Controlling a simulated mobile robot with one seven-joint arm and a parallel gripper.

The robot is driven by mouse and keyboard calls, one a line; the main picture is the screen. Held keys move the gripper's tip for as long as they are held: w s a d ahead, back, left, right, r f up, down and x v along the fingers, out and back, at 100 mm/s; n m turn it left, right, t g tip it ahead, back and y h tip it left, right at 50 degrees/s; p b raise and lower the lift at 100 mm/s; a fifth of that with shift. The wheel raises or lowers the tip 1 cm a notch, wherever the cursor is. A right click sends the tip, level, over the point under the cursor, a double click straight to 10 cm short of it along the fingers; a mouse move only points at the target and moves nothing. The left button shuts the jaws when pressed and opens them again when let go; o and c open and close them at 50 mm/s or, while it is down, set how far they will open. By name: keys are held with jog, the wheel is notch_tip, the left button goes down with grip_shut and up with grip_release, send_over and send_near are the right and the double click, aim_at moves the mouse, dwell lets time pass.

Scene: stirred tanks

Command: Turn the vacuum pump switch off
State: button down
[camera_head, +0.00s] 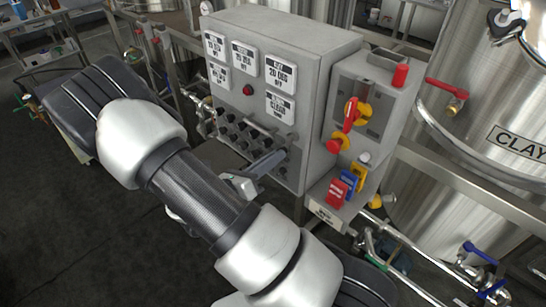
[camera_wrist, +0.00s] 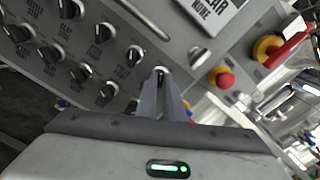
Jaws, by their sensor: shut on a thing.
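The grey control cabinet (camera_head: 310,130) carries rows of black rotary switches (camera_head: 240,130) on its front. In the wrist view, the switches (camera_wrist: 103,32) have small labels, some reading like "clay stir"; I cannot read one as the vacuum pump. My gripper (camera_head: 280,158) is at the lower right of the switch rows. In the wrist view my gripper (camera_wrist: 161,75) has its fingers together at the panel, shut on a switch whose knob is mostly hidden between the fingertips. Its turn position cannot be seen.
A red button on a yellow base (camera_wrist: 221,77) is right of the fingers. A side box (camera_head: 372,100) has a red-and-yellow handle (camera_head: 353,115). Red and blue lockout tags (camera_head: 345,185) hang below it. A steel tank (camera_head: 470,190) stands at right.

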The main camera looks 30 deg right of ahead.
jog(key=c, duration=1.9)
grip_release()
jog(key=shift+o, duration=0.2)
jog(key=shift+a, duration=0.1)
jog(key=v, duration=1.7)
jog(key=shift+a, duration=0.15)
jog(key=shift+s+r, duration=0.1)
jog(key=shift+r, duration=0.05)
